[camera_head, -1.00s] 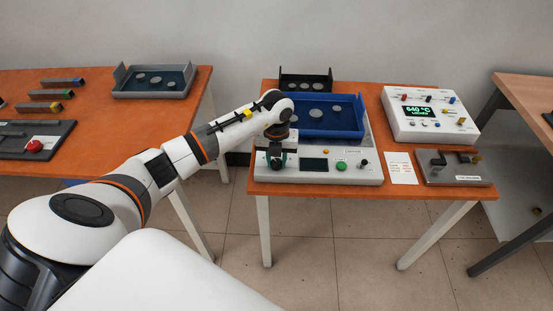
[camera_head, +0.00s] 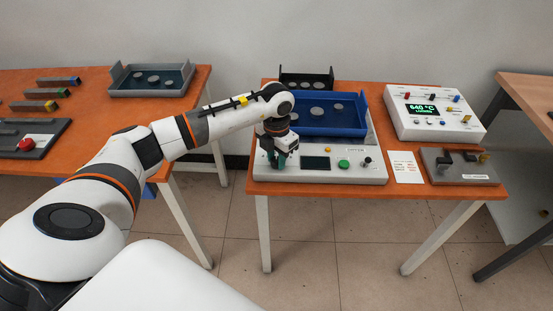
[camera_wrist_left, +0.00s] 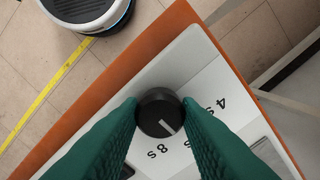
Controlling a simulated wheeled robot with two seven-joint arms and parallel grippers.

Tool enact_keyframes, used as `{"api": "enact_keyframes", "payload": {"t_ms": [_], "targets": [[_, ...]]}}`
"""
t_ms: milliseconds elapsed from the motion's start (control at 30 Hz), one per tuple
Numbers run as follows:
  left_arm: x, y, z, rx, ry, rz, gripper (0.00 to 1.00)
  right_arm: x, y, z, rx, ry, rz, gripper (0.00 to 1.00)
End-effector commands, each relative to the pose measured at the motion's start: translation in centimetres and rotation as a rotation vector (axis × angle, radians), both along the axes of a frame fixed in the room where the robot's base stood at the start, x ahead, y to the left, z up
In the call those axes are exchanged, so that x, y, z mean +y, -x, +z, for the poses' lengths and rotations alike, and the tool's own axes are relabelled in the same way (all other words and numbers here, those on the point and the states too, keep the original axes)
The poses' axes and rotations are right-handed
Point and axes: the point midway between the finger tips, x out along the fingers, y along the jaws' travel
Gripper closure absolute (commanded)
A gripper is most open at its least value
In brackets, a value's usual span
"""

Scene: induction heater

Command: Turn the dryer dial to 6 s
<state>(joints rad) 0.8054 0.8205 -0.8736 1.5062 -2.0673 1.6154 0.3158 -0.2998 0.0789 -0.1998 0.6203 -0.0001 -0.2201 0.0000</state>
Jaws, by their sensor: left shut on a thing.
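The dryer (camera_head: 330,176) is a light grey panel unit on the orange table, with a dark display and a green button. Its dial (camera_wrist_left: 158,108) is a round black knob with a white pointer line, seen in the left wrist view. My left gripper (camera_wrist_left: 160,113) has its green fingers shut on the dial, one on each side. In the head view the gripper (camera_head: 280,160) is at the panel's left end and hides the dial. The pointer aims down and right, between the "8 s" mark and the "4 s" mark, toward a mark partly covered by a finger.
A blue tray (camera_head: 350,132) with grey discs stands behind the panel. A white control box (camera_head: 460,128) reading 640 °C, a paper card (camera_head: 405,168) and a grey fixture plate (camera_head: 440,177) are to the right. Another table (camera_head: 90,120) stands at left.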

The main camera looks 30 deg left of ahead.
Motion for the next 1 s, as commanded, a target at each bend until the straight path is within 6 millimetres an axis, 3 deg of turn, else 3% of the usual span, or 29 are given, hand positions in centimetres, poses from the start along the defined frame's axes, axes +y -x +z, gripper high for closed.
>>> {"api": "enact_keyframes", "payload": {"t_ms": [633, 667, 767, 1000], "targets": [[0.03, -0.09, 0.12, -0.003, 0.001, -0.056, 0.92, 0.04, 0.01, -0.35, 0.000, -0.001, 0.000, 0.70], [0.03, -0.09, 0.12, -0.003, 0.001, -0.056, 0.66, 0.04, 0.01, -0.35, 0.000, -0.001, 0.000, 0.70], [0.03, -0.08, 0.10, -0.003, 0.001, -0.056, 0.50, 0.03, 0.01, -0.35, 0.000, 0.000, 0.000, 0.70], [0.01, -0.04, 0.05, -0.001, 0.000, -0.056, 0.48, 0.03, 0.02, -0.36, 0.000, 0.000, 0.000, 0.70]]}}
